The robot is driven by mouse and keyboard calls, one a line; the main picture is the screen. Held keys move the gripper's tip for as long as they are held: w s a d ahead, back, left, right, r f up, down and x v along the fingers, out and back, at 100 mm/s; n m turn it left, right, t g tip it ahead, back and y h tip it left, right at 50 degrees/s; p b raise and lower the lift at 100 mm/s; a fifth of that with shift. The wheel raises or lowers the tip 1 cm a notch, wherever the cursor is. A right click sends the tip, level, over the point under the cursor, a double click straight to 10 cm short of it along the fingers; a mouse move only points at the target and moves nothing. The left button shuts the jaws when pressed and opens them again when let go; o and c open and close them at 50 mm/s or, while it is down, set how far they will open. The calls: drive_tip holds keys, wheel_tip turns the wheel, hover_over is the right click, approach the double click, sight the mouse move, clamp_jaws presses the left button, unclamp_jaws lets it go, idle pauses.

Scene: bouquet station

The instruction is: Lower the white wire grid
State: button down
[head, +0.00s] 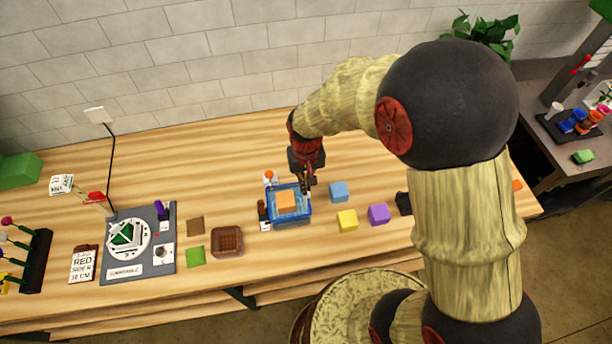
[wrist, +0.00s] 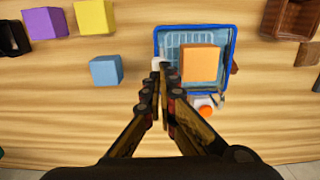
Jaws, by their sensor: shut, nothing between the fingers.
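The white wire grid (wrist: 176,50) shows through as pale lines inside a blue-rimmed basin (wrist: 233,58). The basin also shows in the head view (head: 290,221). An orange block (wrist: 201,63) sits over the grid and hides part of it; it also shows in the head view (head: 286,202). A small white piece (wrist: 157,62) stands at the basin's rim, right by my fingertips; I cannot tell if they touch it. My gripper (wrist: 161,70) is shut and empty, over the basin's edge. In the head view, my gripper (head: 307,184) hangs at the basin's right back corner.
Blue (head: 339,192), yellow (head: 347,221) and purple (head: 378,214) blocks stand to the basin's right. A brown basket (head: 227,242) stands to its left. A white and orange item (head: 270,177) stands just behind it. The table behind the basin is mostly clear.

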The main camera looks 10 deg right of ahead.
drive_tip(key=shift+f, duration=0.2)
drive_tip(key=shift+r, duration=0.2)
drive_tip(key=shift+r+p, duration=1.65)
drive_tip(key=shift+r, duration=0.75)
drive_tip(key=s+d+r+t+b, duration=0.2)
drive_tip(key=s+d+r+b, duration=0.2)
drive_tip(key=s+b, duration=0.3)
drive_tip(key=s+d+r+t+b, duration=0.3)
drive_tip(key=s+d+r+b, duration=0.2)
drive_tip(key=s+b, duration=0.3)
drive_tip(key=b, duration=0.3)
drive_tip(key=shift+s+t, duration=0.25)
drive_tip(key=shift+t, duration=0.05)
